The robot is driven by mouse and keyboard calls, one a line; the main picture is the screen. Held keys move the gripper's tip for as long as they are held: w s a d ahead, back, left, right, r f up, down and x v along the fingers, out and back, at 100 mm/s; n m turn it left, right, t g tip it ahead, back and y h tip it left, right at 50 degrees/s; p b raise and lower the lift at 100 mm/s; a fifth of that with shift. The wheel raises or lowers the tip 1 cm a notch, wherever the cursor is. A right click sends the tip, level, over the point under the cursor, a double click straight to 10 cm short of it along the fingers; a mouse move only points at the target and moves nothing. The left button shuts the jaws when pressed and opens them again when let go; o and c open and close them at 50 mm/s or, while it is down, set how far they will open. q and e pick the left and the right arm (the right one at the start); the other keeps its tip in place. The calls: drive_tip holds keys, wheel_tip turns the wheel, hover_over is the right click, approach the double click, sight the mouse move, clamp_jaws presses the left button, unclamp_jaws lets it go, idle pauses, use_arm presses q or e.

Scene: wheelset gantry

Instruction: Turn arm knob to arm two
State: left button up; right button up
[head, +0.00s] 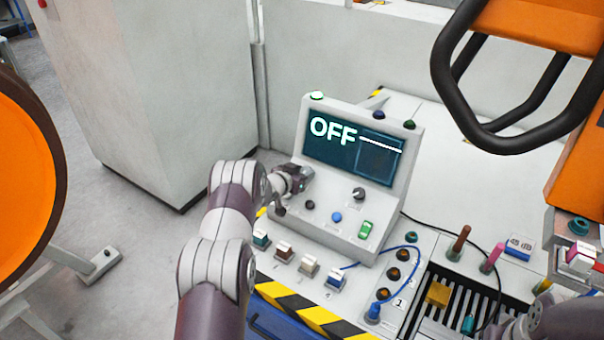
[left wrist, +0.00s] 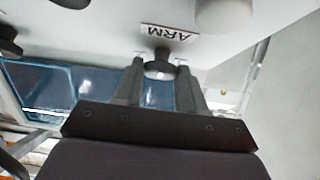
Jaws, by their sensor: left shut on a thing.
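The control console (head: 340,232) stands on the bench with its screen (head: 355,147) reading "OFF". My left gripper (head: 306,174) is at the left side of its sloping panel and hides the arm knob there. In the left wrist view, the arm knob (left wrist: 158,68) is a small dark knob beside an upside-down "ARM" label (left wrist: 166,31). The fingers of my left gripper (left wrist: 160,75) stand on both sides of it, shut on it. The knob's pointer and position marks cannot be made out. My right gripper does not show.
Another black knob (head: 359,193), a blue button (head: 336,217) and a green switch (head: 366,229) are on the panel. Several plugs and a blue cable (head: 416,270) lie in front and to the right. A black tube frame (head: 440,75) overhangs at the upper right.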

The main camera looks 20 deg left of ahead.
use_arm(q)
drive_tip(key=shift+m+h, duration=0.3)
drive_tip(key=shift+m, duration=0.1)
drive_tip(key=m+h+b, duration=0.1)
drive_tip(key=m+h, duration=0.1)
drive_tip(key=m, duration=0.1)
drive_tip(key=shift+a+f+g+b, duration=0.2)
drive_tip(key=shift+a+g+b, duration=0.1)
drive_tip(key=shift+b, duration=0.1)
drive_tip(key=shift+w+a+m+g+h+b, duration=0.15)
drive_tip(key=shift+m+g+h+b, duration=0.25)
drive_tip(key=shift+m+h+b, duration=0.5)
drive_tip(key=m+g+h+b, duration=0.1)
drive_tip(key=m+b, duration=0.2)
drive_tip(key=shift+w+f+b, duration=0.1)
drive_tip(key=shift+b, duration=0.25)
drive_tip(key=shift+a+r+m+g+h+b, duration=0.1)
drive_tip(key=shift+r+m+g+h+b, duration=0.3)
drive_tip(key=shift+m+g+b, duration=0.45)
drive_tip(key=o, duration=1)
drive_tip(key=shift+o, duration=0.2)
